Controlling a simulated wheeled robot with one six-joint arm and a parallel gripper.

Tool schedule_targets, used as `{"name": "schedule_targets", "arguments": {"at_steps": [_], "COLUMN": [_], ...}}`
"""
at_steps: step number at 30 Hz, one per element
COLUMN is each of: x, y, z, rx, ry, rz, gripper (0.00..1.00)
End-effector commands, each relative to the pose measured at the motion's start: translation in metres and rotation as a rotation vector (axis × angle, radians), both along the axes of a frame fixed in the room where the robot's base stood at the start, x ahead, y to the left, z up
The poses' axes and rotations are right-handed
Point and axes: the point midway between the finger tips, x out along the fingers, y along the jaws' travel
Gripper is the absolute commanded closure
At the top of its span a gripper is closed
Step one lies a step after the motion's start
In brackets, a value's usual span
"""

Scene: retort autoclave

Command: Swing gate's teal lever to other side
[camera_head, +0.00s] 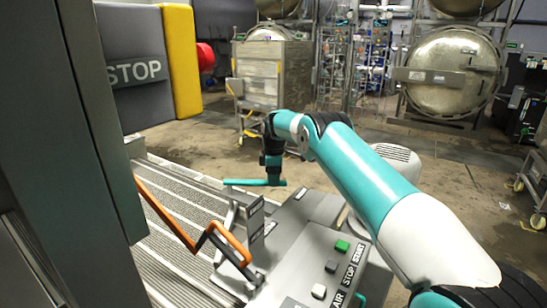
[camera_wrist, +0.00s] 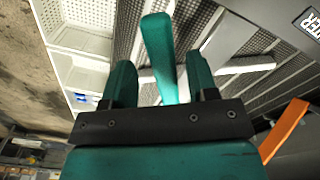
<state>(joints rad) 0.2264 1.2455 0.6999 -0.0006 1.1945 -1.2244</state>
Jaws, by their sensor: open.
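The teal lever (camera_head: 242,182) is a slim bar in the middle of the head view. It lies nearly level across the picture, above a grey bracket (camera_head: 240,212). My gripper (camera_head: 272,172) reaches down at the lever's right part. In the wrist view the lever (camera_wrist: 158,35) runs lengthwise between the two open fingers of my gripper (camera_wrist: 160,70). A gap shows on each side, so the fingers look apart from it. The far finger is hidden in the head view.
An orange bent bar (camera_head: 170,218) stands left of the bracket. A grey panel with START and STOP buttons (camera_head: 331,266) lies to the right. Ribbed conveyor (camera_head: 185,250) runs below. A STOP box (camera_head: 138,72) and grey column (camera_head: 85,110) block the left.

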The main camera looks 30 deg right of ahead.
Motion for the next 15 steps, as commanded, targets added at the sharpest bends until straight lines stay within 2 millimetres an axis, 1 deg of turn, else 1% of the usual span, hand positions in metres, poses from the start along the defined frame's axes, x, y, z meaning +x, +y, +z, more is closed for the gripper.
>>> {"name": "schedule_targets", "arguments": {"at_steps": [5, 12, 15], "x": [0.001, 0.001, 0.001], "y": [0.0, 0.0, 0.0], "z": [0.038, 0.102, 0.125], "rx": [-0.002, -0.002, -0.001], "ry": [-0.006, -0.006, -0.005], "rz": [0.0, 0.001, 0.001], "gripper": [0.47, 0.47, 0.47]}}
